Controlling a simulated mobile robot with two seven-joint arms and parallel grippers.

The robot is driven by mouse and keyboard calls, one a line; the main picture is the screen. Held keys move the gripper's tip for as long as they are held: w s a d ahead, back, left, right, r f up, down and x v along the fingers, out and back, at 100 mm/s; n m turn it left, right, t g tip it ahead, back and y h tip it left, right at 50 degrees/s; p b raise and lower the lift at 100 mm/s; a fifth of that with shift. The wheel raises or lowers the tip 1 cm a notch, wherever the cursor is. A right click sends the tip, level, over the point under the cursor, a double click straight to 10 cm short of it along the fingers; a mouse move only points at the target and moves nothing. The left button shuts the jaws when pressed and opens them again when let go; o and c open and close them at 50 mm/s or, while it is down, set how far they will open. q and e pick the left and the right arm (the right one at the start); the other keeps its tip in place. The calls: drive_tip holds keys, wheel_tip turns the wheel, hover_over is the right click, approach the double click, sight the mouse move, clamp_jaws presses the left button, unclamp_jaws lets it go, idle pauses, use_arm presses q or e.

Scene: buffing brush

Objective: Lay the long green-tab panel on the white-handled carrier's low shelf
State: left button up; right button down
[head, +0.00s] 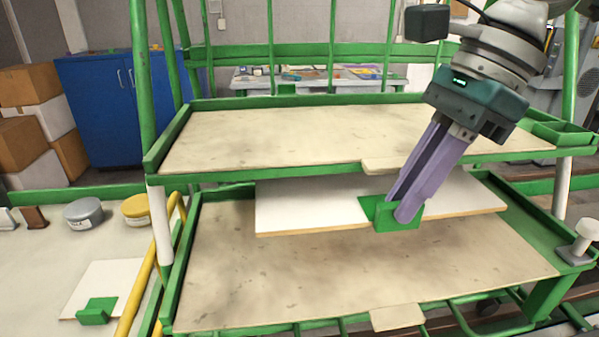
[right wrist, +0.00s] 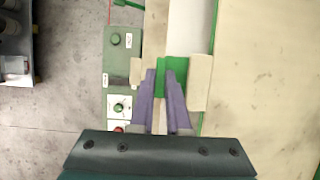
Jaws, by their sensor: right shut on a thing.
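The long panel (head: 310,208) is white with a tan edge and has a green tab (head: 383,212) on its near side. My right gripper (head: 405,208) is shut on this tab, which also shows between the fingers in the right wrist view (right wrist: 176,66). The carrier is a green frame with white sleeves (head: 160,225) on its posts. The panel is level, between the upper shelf (head: 270,140) and the low shelf (head: 300,285), over the low shelf's back part. The upper shelf hides its far edge. I cannot tell the gap beneath it. My left gripper is out of view.
A smaller white panel with a green tab (head: 97,311) lies on a surface at the left, beside a yellow rail (head: 137,300). Two round tins (head: 84,213) stand behind it. The low shelf's front part is clear. Green posts and the upper shelf's rim bound the opening.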

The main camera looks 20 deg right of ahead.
drive_tip(key=f+b, duration=0.1)
drive_tip(key=f, duration=0.2)
drive_tip(key=s+f+b, duration=0.1)
drive_tip(key=f+b, duration=0.1)
drive_tip(key=f, duration=0.1)
drive_tip(key=shift+s+a+f, duration=0.1)
drive_tip(key=shift+a+f, duration=0.05)
drive_tip(key=shift+w, duration=0.4)
drive_tip(key=shift+s+f, duration=0.1)
drive_tip(key=shift+s, duration=0.05)
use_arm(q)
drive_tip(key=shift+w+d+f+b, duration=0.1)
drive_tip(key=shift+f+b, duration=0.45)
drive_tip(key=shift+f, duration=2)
use_arm(e)
drive_tip(key=shift+f, duration=0.55)
drive_tip(key=c, duration=0.9)
unclamp_jaws()
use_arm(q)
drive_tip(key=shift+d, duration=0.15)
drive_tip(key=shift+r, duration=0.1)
use_arm(e)
drive_tip(key=shift+r, duration=0.1)
